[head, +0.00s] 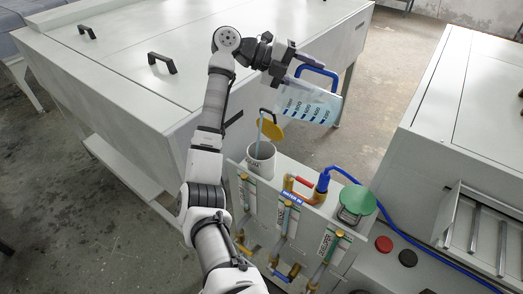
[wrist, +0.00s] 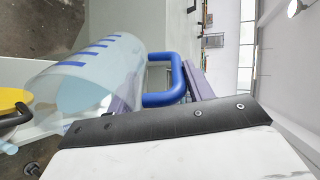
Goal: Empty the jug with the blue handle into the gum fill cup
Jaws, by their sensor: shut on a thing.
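The clear jug (head: 308,101) with blue marks is held in the air above and right of the gum fill cup (head: 261,164). It looks tilted, and pale blue liquid seems to show inside. My gripper (head: 300,66) is shut on its blue handle (head: 320,71). The wrist view shows the jug (wrist: 88,72) and the handle (wrist: 166,88) close up. The white cup is open, its yellow lid (head: 271,130) raised beside the mouth. A thin pale blue strip (head: 259,137) runs down to the cup; I cannot tell whether it is liquid.
A green-lidded cup (head: 355,204) stands on the panel's right end.

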